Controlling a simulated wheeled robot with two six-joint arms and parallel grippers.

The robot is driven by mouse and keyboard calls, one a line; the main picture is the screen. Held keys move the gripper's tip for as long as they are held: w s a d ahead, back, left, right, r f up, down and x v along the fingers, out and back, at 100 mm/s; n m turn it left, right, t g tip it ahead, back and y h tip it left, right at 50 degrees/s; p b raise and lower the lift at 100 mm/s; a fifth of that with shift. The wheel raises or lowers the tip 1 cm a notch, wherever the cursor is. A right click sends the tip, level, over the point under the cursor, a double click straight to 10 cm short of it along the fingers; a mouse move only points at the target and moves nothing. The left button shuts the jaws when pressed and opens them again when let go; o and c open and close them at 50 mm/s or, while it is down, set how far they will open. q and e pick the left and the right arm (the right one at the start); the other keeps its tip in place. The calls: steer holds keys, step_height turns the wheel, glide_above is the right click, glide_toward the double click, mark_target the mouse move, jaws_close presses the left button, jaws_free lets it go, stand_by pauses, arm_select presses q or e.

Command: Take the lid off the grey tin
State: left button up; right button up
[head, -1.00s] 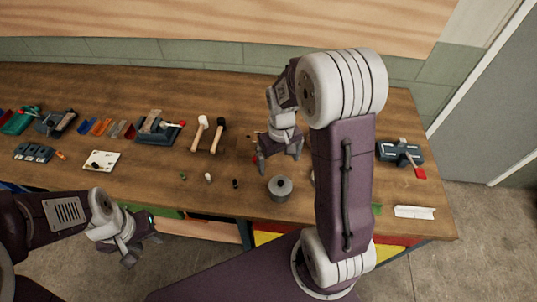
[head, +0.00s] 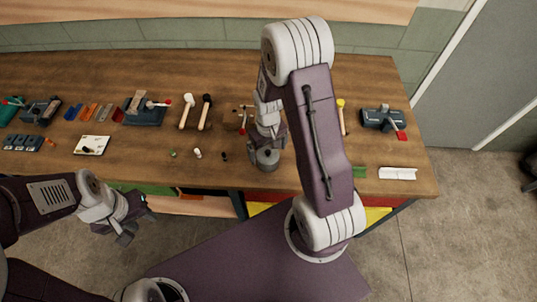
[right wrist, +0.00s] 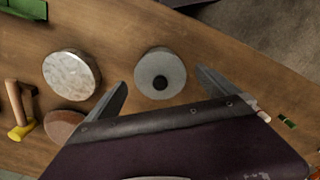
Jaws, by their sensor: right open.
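The grey tin (head: 266,159) stands on the bench near its front edge. My right gripper (head: 266,146) is open and points down at the tin. In the right wrist view its fingers (right wrist: 161,78) are spread, one towards each side of the lid, with nothing held. Contact with the lid cannot be seen. My left gripper (head: 138,228) hangs empty in front of the bench, its fingers apart.
In the right wrist view a round metal-topped thing (right wrist: 71,74) and a brown disc (right wrist: 65,125) lie left of the tin; my arm hides them in the head view. Two mallets (head: 187,112) and small parts (head: 197,153) lie left of the tin on the wooden bench (head: 230,75).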

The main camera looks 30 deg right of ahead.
mark_target(267, 153)
steer(key=shift+w+f, duration=0.1)
steer(key=shift+w, duration=0.2)
steer(key=c, duration=1.4)
steer(key=shift+s, duration=0.15)
steer(key=shift+c, duration=0.2)
steer(key=shift+r, duration=0.2)
steer(key=shift+r, duration=0.25)
steer(key=r, duration=0.3)
steer(key=shift+s+a+r, duration=0.2)
steer(key=shift+s+r, duration=0.1)
steer(key=shift+r, duration=0.1)
steer(key=s+a+r, duration=0.3)
steer(key=s+r, duration=0.3)
steer(key=s, duration=0.4)
steer(key=shift+s+a+r+b, duration=0.2)
steer(key=shift+a+r+b, duration=0.05)
steer(key=shift+b, duration=0.2)
